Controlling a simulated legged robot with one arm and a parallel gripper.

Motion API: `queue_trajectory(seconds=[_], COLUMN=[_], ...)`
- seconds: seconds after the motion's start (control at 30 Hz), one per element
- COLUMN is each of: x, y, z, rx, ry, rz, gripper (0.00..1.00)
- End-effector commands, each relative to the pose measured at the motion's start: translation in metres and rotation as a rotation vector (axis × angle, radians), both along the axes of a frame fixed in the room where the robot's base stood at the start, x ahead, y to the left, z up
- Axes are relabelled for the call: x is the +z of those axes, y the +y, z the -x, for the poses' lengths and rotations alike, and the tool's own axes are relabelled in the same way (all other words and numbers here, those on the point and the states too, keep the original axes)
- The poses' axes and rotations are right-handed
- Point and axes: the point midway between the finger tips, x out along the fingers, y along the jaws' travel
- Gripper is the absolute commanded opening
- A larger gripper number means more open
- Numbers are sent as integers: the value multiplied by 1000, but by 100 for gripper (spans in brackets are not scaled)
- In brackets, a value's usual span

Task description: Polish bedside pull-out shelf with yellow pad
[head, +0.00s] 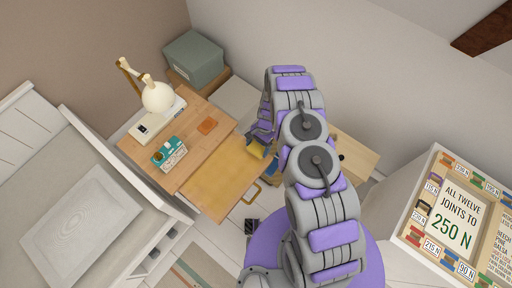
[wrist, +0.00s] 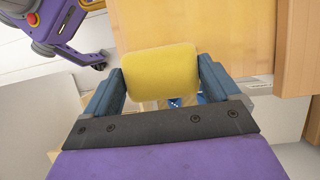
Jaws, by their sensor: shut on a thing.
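The yellow pad (wrist: 160,72) sits between the two fingers of my gripper (wrist: 163,88), which is shut on it. In the head view the pad (head: 256,149) shows just past the right edge of the pull-out shelf, partly hidden by my gripper (head: 262,143). The pull-out shelf (head: 222,180) is a yellowish wooden board extended from the bedside desk (head: 190,123), with a brass handle (head: 250,195) at its front. In the wrist view the shelf (wrist: 195,25) lies beyond the pad. I cannot tell whether the pad touches it.
On the desk are a lamp (head: 157,96), a teal tissue-like box (head: 170,150) and an orange coaster (head: 207,126). The bed (head: 85,215) is left. A grey-green box (head: 194,58) stands behind. A sign board (head: 450,222) is right. The shelf top looks bare.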

Motion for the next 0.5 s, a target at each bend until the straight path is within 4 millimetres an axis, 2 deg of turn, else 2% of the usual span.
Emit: queue_trajectory(seconds=[0.3,0.5], x=[30,37], y=[-6,-8], z=[2,3], rx=[0,1], ry=[-1,-2], rz=[1,1], gripper=[61,61])
